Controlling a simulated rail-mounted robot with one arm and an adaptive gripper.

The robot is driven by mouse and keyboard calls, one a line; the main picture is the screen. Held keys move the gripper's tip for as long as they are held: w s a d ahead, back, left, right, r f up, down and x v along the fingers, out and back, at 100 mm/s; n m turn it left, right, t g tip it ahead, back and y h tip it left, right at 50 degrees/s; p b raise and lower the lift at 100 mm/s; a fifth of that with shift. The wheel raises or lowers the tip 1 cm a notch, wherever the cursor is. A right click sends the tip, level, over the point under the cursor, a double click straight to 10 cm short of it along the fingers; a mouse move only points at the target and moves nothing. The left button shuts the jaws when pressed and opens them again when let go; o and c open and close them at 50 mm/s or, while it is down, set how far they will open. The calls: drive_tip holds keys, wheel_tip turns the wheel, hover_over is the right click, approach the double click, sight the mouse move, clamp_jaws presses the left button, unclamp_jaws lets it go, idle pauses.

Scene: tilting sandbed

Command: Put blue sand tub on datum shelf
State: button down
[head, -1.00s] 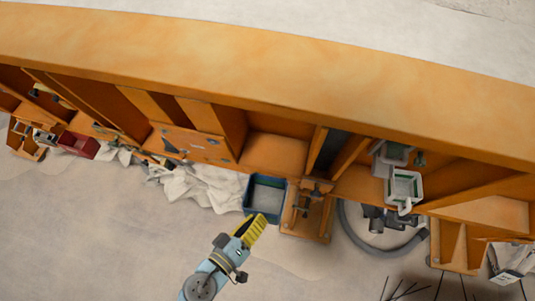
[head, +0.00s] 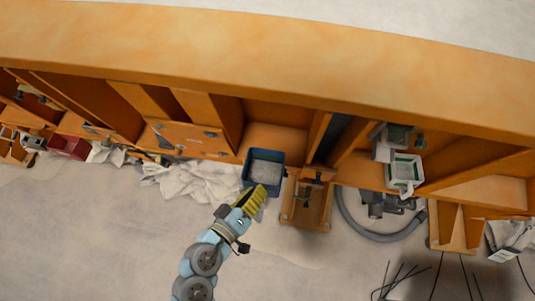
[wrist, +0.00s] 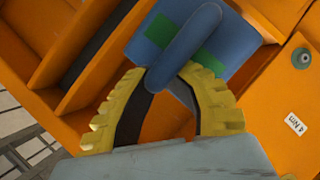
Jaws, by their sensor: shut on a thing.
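The blue sand tub (head: 277,158) shows in the middle of the head view, with pale sand inside, beside the orange frame. In the wrist view the tub (wrist: 228,45) is blue with a green patch, and its blue handle runs between my fingers. My gripper (head: 257,192), with yellow ribbed fingers, is shut on this handle at the tub's near side. It also shows in the wrist view (wrist: 168,78). The tub appears held off the floor, close to an orange ledge (head: 275,137). I cannot tell which surface is the datum shelf.
An orange open bracket (head: 307,218) projects just right of the tub. White tubs (head: 404,171) hang further right above a grey hose (head: 372,236). Crumpled white cloth (head: 195,183) lies to the left. A red bin (head: 70,146) is at far left.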

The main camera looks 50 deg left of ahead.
drive_tip(key=shift+w+a+b, duration=0.55)
drive_tip(key=shift+w+a, duration=0.05)
drive_tip(key=shift+w, duration=0.3)
drive_tip(key=b, duration=0.5)
hover_over(262, 160)
drive_tip(key=w, duration=0.3)
drive_tip(key=shift+s+f, duration=0.2)
drive_tip(key=shift+f, duration=0.35)
drive_tip(key=shift+s+f, duration=0.15)
drive_tip(key=shift+f, duration=2.35)
drive_tip(key=shift+w+a+f, duration=0.15)
drive_tip(key=shift+a+f, duration=0.1)
drive_tip(key=shift+f, duration=0.15)
drive_tip(key=c, duration=1.1)
unclamp_jaws()
